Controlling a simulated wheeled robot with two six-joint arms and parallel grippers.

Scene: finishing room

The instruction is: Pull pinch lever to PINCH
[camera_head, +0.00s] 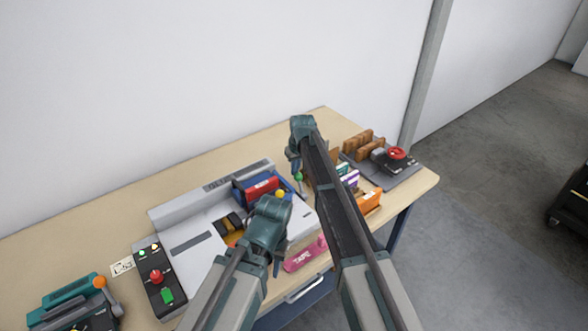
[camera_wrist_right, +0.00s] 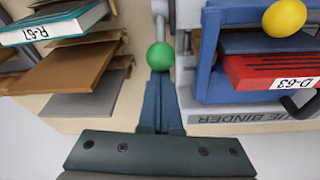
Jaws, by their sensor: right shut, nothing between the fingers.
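A lever with a green ball knob (camera_head: 298,177) stands at the right side of the glue binder (camera_head: 165,214). The knob also shows large in the right wrist view (camera_wrist_right: 160,56), on a grey rod. My right gripper (camera_wrist_right: 161,100) is shut and empty, its fingertips right by the green knob; whether they touch it I cannot tell. In the head view the right gripper (camera_head: 296,167) points down beside the lever. A yellow ball knob (camera_head: 280,194) sits by the blue clamp. No PINCH marking is readable. My left gripper (camera_head: 276,268) hangs over the binder's front; its jaw opening is unclear.
A red book (camera_head: 262,188) labelled D-63 sits in the blue clamp (camera_head: 240,192). A control box (camera_head: 155,278) is at left. A pink TAPE item (camera_head: 303,256) lies at the front edge.

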